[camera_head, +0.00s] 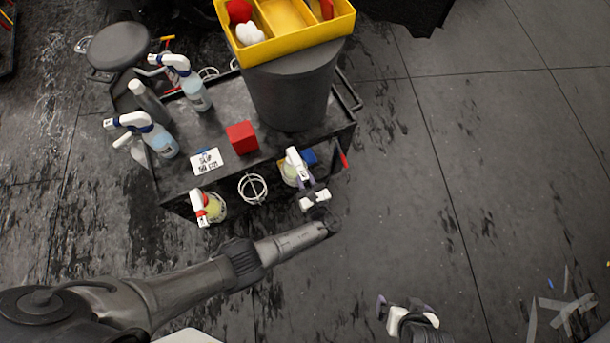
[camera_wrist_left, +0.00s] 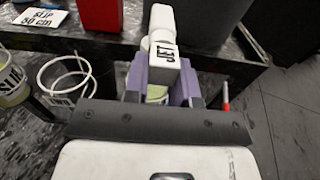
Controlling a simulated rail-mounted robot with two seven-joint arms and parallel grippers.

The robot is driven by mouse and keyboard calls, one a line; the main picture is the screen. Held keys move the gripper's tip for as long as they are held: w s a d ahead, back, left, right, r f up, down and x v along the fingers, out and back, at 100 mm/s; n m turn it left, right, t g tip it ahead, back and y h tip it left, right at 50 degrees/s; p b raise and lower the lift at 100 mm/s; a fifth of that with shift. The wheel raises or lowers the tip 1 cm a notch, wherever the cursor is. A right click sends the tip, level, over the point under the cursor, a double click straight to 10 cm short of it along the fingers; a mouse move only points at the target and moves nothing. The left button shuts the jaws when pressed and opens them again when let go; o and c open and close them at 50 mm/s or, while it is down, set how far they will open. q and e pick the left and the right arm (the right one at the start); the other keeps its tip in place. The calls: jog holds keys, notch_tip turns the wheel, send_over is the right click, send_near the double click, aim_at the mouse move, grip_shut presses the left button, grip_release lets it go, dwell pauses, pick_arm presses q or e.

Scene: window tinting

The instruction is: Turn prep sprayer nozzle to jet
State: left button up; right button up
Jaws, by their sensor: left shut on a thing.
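The prep sprayer (camera_head: 291,168), with a white head and yellowish liquid, stands upright at the near right side of the black cart. My left gripper (camera_head: 305,190) is at its front, shut on the nozzle. In the left wrist view the white nozzle (camera_wrist_left: 163,55) sits between the purple fingers of my left gripper (camera_wrist_left: 162,82), and its face reads "JET". The fingers and nozzle hide most of the bottle. My right gripper (camera_head: 408,312) is low in the head view, away from the cart, with its fingers apart and empty.
A second sprayer with a red-and-white head (camera_head: 207,207) sits in a holder at the cart's near edge. An empty ring holder (camera_head: 253,188) is between them. A red block (camera_head: 242,137), a sign (camera_head: 206,161), blue-and-white sprayers (camera_head: 155,135) and a dark bucket (camera_head: 293,90) are on the cart.

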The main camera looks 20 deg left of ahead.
pick_arm(q)
jog(key=o, duration=0.9)
jog(key=shift+o, duration=0.2)
